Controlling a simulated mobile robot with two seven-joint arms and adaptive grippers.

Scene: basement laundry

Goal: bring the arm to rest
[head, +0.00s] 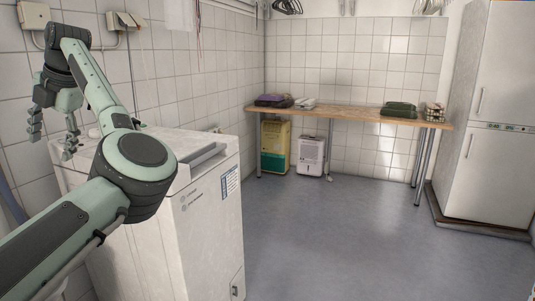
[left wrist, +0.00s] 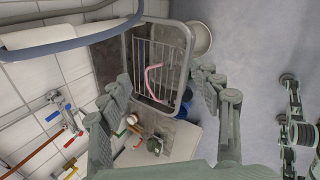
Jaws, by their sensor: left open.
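My left arm (head: 135,160) reaches in from the left and bends up above a white top-loading machine. Its left gripper (head: 52,143) hangs pointing down near the tiled wall, by the back left of the machine. Its fingers are spread apart with nothing between them. In the left wrist view the gripper (left wrist: 165,78) is open, and a metal basin lies beyond the fingers. My right gripper does not show in the head view.
The white machine (head: 210,235) stands close under my left arm. The basin (left wrist: 186,62) holds a wire rack and a pink strip. Taps (left wrist: 62,110) are on the wall. A wooden table (head: 350,115) and a white fridge (head: 490,150) stand farther back. The middle floor (head: 350,235) is clear.

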